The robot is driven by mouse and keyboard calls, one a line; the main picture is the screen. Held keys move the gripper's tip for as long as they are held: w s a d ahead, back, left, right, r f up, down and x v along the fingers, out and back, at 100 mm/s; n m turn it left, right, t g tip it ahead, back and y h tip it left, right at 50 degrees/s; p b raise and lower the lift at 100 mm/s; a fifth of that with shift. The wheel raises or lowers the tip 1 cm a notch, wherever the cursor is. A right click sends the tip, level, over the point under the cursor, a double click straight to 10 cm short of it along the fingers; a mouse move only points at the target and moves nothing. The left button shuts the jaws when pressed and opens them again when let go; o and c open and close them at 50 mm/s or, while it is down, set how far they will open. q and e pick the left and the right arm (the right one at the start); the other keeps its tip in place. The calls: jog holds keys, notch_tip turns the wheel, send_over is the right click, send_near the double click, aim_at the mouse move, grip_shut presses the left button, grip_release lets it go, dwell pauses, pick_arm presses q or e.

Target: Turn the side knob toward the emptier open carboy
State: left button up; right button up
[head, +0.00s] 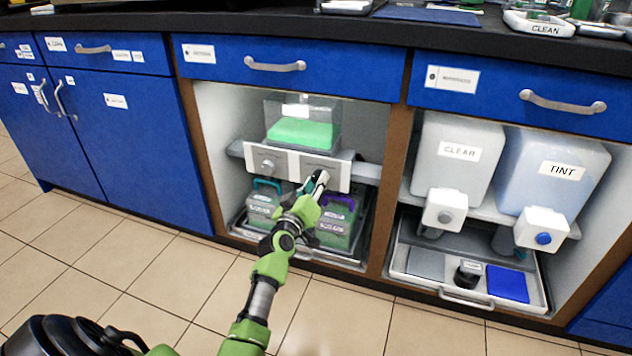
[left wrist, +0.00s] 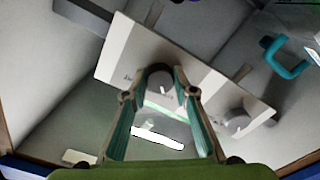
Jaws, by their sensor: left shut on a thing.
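A white panel (head: 292,162) with knobs sits below a clear tank (head: 302,125) holding green liquid. Its left grey knob (head: 268,164) is free. My left gripper (head: 321,180) is at the panel's right part. In the left wrist view, the gripper (left wrist: 165,82) is shut on the dark round knob (left wrist: 160,72), and the other knob (left wrist: 237,122) stands apart from it. Below the panel are a carboy with a teal handle (head: 262,206) and a carboy with a purple handle (head: 340,222). My arm partly hides the carboys; their levels are unclear. My right gripper is not in view.
In the right bay, CLEAR (head: 456,155) and TINT (head: 552,170) containers with front knobs stand above a tray (head: 440,290) with a dark bottle and blue pad. A wooden divider (head: 397,190) separates the bays. The tiled floor in front is clear.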

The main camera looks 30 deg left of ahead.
pick_arm(q)
jog(key=shift+r, duration=0.1)
jog(key=o, duration=1.1)
jog(key=v, duration=1.2)
